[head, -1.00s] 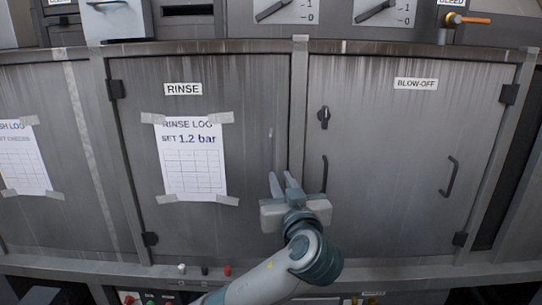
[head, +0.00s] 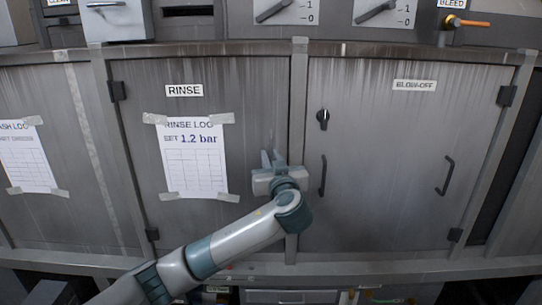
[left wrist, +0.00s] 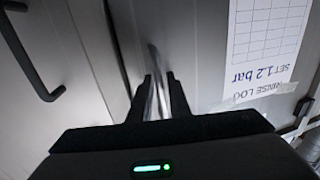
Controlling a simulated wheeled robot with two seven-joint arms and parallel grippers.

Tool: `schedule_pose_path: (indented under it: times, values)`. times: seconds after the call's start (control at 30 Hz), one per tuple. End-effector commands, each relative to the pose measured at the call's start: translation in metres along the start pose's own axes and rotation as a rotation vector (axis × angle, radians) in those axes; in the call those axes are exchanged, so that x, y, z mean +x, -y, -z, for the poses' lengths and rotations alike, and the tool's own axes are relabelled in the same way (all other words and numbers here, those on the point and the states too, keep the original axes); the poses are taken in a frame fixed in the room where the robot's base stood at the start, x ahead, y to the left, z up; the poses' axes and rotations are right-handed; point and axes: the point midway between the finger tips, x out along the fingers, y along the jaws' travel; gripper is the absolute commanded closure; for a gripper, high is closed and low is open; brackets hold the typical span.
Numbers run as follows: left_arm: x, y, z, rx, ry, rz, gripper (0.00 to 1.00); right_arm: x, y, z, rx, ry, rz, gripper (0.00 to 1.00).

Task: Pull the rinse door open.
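The rinse door (head: 240,110) is the grey panel under the RINSE label (head: 184,90); it looks closed, flush with its frame. My left gripper (head: 272,160) is at its right side, in front of the slim door handle, which the gripper hides in the head view. My right gripper is out of view.
The blow-off door (head: 400,150) on the right has a dark handle (head: 323,175) close beside my left gripper, and a black latch knob (head: 323,119). A taped rinse log sheet (head: 193,158) hangs on the rinse door. A ledge (head: 400,262) runs below the doors.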

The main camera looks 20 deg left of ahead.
Motion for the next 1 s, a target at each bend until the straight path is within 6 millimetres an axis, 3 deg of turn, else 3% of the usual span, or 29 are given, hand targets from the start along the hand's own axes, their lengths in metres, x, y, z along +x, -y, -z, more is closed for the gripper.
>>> schedule_pose_path:
  times: [0.27,0.33,0.73,1.0]
  values:
    - [0.001,0.000,0.000,0.000,0.000,0.000,0.83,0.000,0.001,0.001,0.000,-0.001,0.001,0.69]
    - [0.001,0.000,0.000,0.000,0.000,0.000,1.00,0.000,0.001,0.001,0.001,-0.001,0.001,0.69]
    - [-0.003,0.000,-0.001,0.001,0.001,-0.010,1.00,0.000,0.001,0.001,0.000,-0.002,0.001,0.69]
    - [-0.021,0.005,-0.003,-0.002,0.002,-0.056,1.00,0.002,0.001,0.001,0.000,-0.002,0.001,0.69]
